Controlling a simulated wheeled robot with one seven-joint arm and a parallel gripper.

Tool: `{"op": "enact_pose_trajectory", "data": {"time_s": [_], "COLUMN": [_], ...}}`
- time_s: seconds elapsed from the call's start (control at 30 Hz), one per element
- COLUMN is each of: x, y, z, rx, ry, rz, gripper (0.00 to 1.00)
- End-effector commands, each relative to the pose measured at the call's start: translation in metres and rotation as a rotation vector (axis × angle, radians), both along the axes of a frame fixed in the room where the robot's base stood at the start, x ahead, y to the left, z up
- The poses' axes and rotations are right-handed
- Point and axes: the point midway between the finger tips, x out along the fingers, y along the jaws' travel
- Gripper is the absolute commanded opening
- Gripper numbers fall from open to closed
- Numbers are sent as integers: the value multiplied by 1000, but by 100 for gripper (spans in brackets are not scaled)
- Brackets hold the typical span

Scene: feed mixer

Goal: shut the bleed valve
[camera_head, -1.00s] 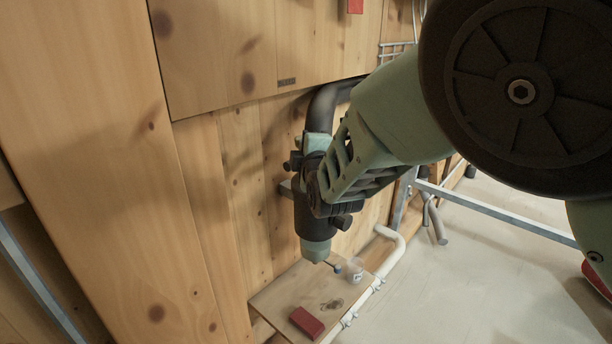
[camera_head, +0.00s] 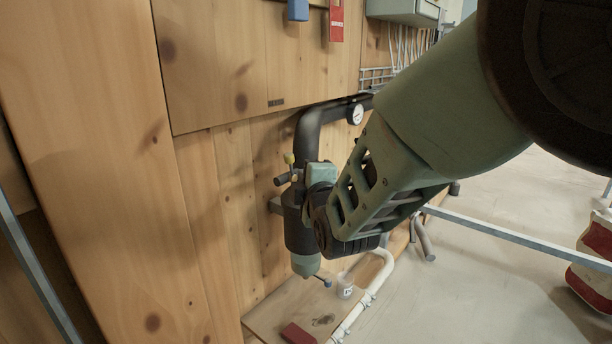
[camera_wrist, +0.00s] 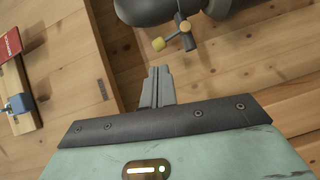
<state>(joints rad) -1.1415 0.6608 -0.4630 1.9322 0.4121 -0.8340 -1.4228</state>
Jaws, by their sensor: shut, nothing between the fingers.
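I cannot tell by label which is the bleed valve. My gripper (camera_wrist: 158,72) is shut and empty, just short of the yellow-tipped valve and apart from it.
A dark bent pipe with a gauge (camera_head: 355,114) runs above the cylinder.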

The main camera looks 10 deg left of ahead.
Motion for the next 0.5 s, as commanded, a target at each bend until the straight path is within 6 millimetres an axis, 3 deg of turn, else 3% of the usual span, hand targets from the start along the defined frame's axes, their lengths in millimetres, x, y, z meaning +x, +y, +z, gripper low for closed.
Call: {"op": "enact_pose_trajectory", "data": {"time_s": [0.2,0.5], "x": [-29,-37], "y": [-12,-16], "z": [1,3], "rx": [2,1], "ry": [2,0], "rz": [1,0], "gripper": [0,0]}}
